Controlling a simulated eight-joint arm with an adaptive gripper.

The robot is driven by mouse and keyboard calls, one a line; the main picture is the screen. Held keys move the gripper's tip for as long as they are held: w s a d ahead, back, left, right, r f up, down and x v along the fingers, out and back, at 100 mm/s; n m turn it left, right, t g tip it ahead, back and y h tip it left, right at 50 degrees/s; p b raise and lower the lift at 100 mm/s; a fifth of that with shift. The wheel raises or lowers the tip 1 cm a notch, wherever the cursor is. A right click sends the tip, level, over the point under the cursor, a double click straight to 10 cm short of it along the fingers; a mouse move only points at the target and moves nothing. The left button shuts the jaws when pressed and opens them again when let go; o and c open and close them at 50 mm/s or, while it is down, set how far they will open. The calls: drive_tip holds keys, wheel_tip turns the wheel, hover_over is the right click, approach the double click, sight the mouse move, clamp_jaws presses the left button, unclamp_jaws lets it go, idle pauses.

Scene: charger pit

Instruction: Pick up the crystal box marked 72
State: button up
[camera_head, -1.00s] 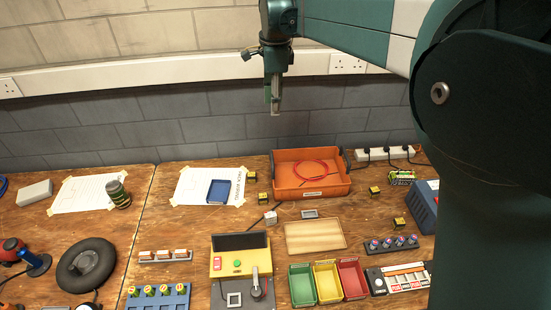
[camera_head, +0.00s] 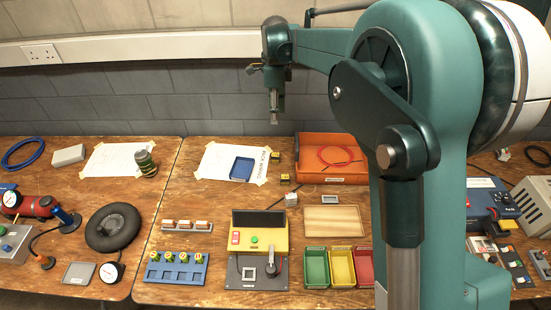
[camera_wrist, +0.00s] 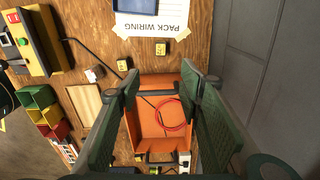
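Small black-and-yellow boxes stand on the workbench; their marks are too small to read, so I cannot tell which is 72. In the head view one (camera_head: 275,157) is beside the "pack wiring" sheet and another (camera_head: 285,179) is just in front of it, left of the orange bin. The wrist view shows one box (camera_wrist: 162,48) by the sheet's lettering and another (camera_wrist: 122,65) nearer the bin. My gripper (camera_head: 274,119) hangs above and behind the bench, well clear of the boxes. In the wrist view its fingers (camera_wrist: 160,84) are apart with nothing between them.
The orange bin (camera_head: 330,179) holds a red cable loop. A blue tray (camera_head: 242,169) lies on the sheet. A yellow device (camera_head: 275,238), coloured bins (camera_head: 342,266) and a wooden board (camera_head: 335,221) stand nearer. My arm hides part of the bench's right side. A block wall rises behind.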

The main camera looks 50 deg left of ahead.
hover_over(275, 154)
drive_tip(key=f, duration=1.6)
drive_tip(key=shift+d, duration=0.25)
drive_tip(key=shift+f, duration=1.25)
drive_tip(key=shift+a+f+b, duration=0.1)
drive_tip(key=shift+f+b, duration=0.9)
drive_tip(key=shift+f, duration=1.65)
drive_tip(key=c, duration=0.9)
